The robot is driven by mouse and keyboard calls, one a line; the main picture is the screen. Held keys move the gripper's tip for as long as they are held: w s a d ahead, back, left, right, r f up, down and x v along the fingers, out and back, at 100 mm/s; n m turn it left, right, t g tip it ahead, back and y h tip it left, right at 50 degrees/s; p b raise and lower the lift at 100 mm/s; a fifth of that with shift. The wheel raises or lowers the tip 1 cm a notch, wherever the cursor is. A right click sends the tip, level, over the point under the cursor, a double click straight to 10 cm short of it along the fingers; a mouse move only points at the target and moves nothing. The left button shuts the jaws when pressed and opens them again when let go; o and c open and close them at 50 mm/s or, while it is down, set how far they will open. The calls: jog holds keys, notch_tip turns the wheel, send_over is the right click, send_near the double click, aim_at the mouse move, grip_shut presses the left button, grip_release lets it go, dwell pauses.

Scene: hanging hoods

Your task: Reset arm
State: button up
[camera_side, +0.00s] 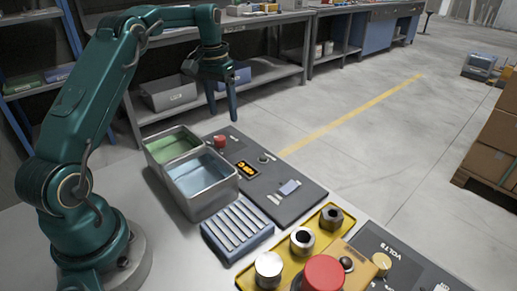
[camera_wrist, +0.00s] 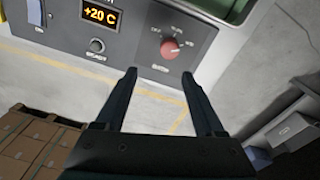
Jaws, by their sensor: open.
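My gripper (camera_side: 223,106) hangs from the raised arm in the side view, fingers pointing down. It is above and behind the far end of the dark control panel (camera_side: 291,207), apart from it. In the wrist view my gripper (camera_wrist: 159,75) has its two fingers well apart with nothing between them. The panel's red knob (camera_wrist: 169,48) shows just beyond the fingertips, slightly right of the middle. The lit display (camera_wrist: 101,14) reads +20 C.
Two metal baths, one with green liquid (camera_side: 174,146) and one with blue liquid (camera_side: 201,175), stand left of the panel. A blue ribbed rack (camera_side: 237,228) and a yellow tray (camera_side: 262,275) with metal parts lie nearer. Shelving (camera_side: 262,72) stands behind; stacked boxes (camera_side: 497,140) are at right.

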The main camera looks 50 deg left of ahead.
jog(key=s+d+r+m+t, duration=0.1)
jog(key=s+d+r+t, duration=0.1)
jog(key=s+d+r, duration=0.35)
jog(key=s+d+r+m+t, duration=0.1)
jog(key=s+d+r+m, duration=0.1)
jog(key=d+r, duration=0.65)
jog(key=s+d+f+t, duration=0.1)
jog(key=s+d+f, duration=0.1)
jog(key=s+f, duration=0.2)
jog(key=s+d+f, duration=0.3)
jog(key=s+f, duration=0.1)
jog(key=s, duration=0.4)
jog(key=shift+s+d+t, duration=0.3)
jog(key=shift+t, duration=0.1)
